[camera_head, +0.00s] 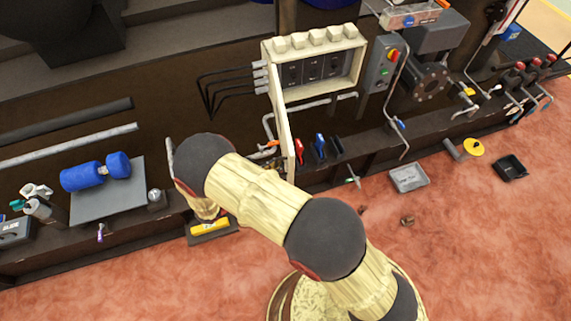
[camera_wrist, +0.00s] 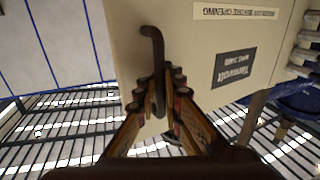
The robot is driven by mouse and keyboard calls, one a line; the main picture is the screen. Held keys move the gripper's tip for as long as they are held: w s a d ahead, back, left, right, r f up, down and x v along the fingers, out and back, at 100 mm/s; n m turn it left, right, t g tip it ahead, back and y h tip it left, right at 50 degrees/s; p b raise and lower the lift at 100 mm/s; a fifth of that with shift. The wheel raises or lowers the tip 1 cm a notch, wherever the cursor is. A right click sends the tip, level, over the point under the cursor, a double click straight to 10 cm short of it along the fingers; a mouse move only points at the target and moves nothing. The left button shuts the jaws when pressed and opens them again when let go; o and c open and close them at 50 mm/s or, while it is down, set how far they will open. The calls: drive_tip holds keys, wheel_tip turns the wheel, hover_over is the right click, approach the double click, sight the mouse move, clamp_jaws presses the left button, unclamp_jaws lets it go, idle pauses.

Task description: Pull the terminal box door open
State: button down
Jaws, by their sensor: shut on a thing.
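The terminal box (camera_head: 322,68) is a cream case on the dark bench, with dark modules showing inside its open front. Its door (camera_head: 281,112) stands swung out at the left side of the box, seen nearly edge-on. In the wrist view the outer face of the door (camera_wrist: 200,40) fills the upper middle, with a dark label and a light label strip. A dark bent handle (camera_wrist: 153,45) stands out from it. My gripper (camera_wrist: 166,92) is shut on the handle, one finger on each side.
Red and blue handled tools (camera_head: 320,146) are below the box.

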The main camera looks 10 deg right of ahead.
drive_tip(key=shift+s, duration=0.15)
drive_tip(key=c, duration=2.3)
unclamp_jaws()
drive_tip(key=shift+a, duration=0.15)
drive_tip(key=v, duration=1.1)
drive_tip(key=shift+s+a, duration=0.2)
drive_tip(key=shift+a, duration=0.15)
